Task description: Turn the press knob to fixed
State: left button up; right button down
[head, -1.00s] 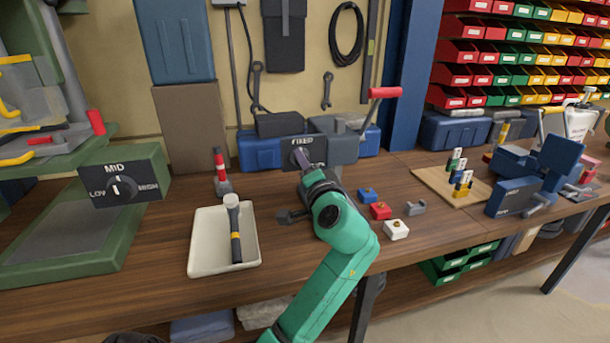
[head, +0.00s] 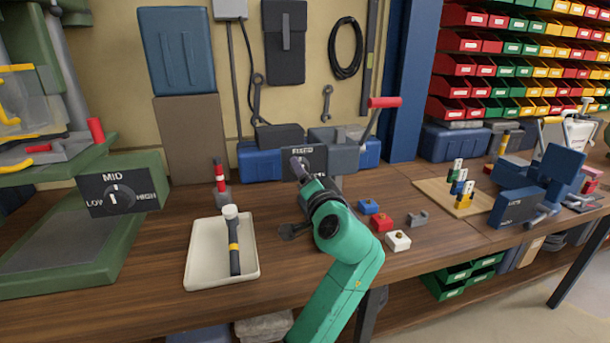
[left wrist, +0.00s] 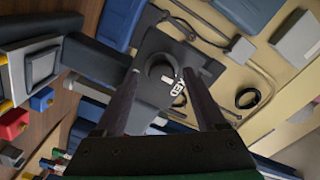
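The press (head: 335,158) is a grey and blue unit with a red-tipped lever at the back of the bench. Its dark panel (head: 291,153) carries the label FIXED. In the left wrist view the panel's round knob (left wrist: 160,66) shows between my fingertips, with part of the label beside it. My left gripper (head: 300,168), on the green arm, is in front of the panel and hides most of the knob in the head view. In the wrist view the left gripper (left wrist: 163,75) has its fingers apart. I cannot tell whether they touch the knob. My right gripper is not in view.
A white tray (head: 195,278) holding a hammer (head: 233,240) lies left of my arm. Small blue, red and white blocks (head: 382,222) lie right of it. A second panel (head: 118,193) marked LOW, MID and HIGH is at left. A red-and-white bottle-like object (head: 220,178) stands behind the tray.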

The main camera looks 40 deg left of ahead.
pick_arm(q)
jog(key=b+v, duration=0.2)
jog(key=v, duration=1.2)
jog(key=shift+s+d, duration=0.2)
jog(key=shift+d, duration=0.05)
